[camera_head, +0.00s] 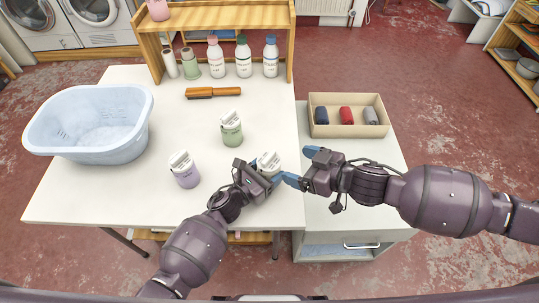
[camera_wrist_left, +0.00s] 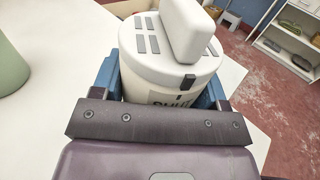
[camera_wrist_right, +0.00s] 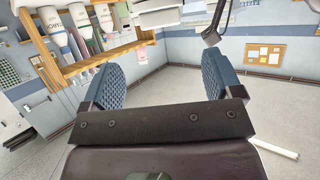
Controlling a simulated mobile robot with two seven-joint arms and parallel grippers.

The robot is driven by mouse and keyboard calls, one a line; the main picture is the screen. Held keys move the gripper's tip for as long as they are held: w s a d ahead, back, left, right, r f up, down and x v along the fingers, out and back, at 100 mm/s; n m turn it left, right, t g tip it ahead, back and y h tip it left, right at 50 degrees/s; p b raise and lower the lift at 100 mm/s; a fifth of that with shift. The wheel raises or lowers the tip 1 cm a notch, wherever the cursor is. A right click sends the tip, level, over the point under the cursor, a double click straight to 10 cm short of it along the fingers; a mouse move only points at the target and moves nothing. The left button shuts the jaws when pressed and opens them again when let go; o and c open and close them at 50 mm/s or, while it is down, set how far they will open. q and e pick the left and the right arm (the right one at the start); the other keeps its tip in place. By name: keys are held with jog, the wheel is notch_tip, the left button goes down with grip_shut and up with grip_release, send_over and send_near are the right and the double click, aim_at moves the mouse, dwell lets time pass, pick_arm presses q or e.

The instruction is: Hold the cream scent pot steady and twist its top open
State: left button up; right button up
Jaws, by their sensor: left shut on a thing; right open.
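The cream scent pot (camera_head: 268,160) stands at the right edge of the white table, its white slotted top with a raised grip facing up. My left gripper (camera_head: 265,177) is shut around the pot's body; the left wrist view shows the pot (camera_wrist_left: 165,92) between the blue fingers, below the top (camera_wrist_left: 170,45). My right gripper (camera_head: 300,167) is open and empty, just right of the pot. In the right wrist view its blue fingers (camera_wrist_right: 168,80) are apart, with a white rounded part at the upper edge between them. The pot's lower body is mostly hidden by my left gripper.
A green pot (camera_head: 232,130) and a lilac pot (camera_head: 186,174) stand left on the table (camera_head: 110,195). A tray (camera_head: 347,100) with rolled cloths sits on the side cabinet.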

aim_at(271, 157)
jog(key=x, duration=1)
jog(key=shift+r, duration=0.1)
jog(key=c, duration=0.8)
